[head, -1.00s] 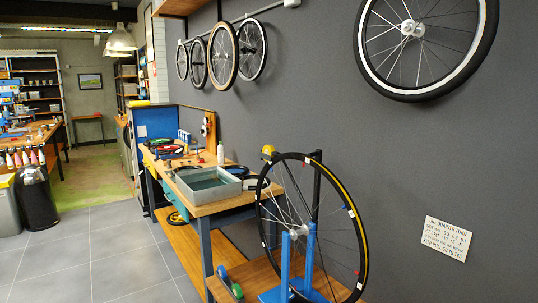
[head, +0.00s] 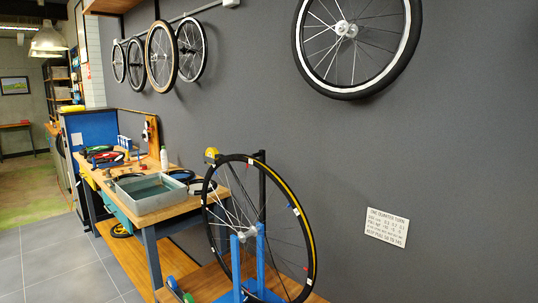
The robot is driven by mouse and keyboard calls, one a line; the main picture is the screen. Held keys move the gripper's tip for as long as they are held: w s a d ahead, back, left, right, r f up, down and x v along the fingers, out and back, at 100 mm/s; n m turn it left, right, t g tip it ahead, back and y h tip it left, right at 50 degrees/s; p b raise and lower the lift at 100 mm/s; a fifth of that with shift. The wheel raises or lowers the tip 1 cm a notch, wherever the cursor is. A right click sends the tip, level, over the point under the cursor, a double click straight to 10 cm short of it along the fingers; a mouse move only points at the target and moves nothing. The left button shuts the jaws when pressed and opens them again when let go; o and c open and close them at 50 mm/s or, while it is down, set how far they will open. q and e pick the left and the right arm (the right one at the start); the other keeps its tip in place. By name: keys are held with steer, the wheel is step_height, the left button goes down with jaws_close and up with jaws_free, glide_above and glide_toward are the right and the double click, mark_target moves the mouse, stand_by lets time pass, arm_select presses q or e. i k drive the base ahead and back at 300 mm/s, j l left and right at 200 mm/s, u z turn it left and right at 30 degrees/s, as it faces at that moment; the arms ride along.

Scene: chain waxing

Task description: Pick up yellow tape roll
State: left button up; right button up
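A small yellow item (head: 212,153) shows just left of the top of the upright wheel; it is too small to tell whether it is a tape roll. A yellow and dark ring-shaped item (head: 120,231) sits low under the workbench, and I cannot tell whether it is the tape roll either. Neither of my grippers is in view.
A bicycle wheel (head: 312,232) stands in a blue stand (head: 261,262) on a low wooden platform. Behind it is a wooden workbench (head: 153,216) with a metal tray (head: 115,192), a white bottle (head: 164,158) and tools. Wheels hang on the grey wall. Tiled floor (head: 60,262) at left is clear.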

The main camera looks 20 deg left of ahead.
mark_target(210, 152)
steer(key=i+j+z, duration=0.15)
steer(key=j+z, duration=0.25)
steer(key=j, duration=0.25)
steer(key=j+z, duration=0.35)
steer(key=j, duration=0.35)
steer(key=j+z, duration=0.4)
steer(key=j, duration=0.3)
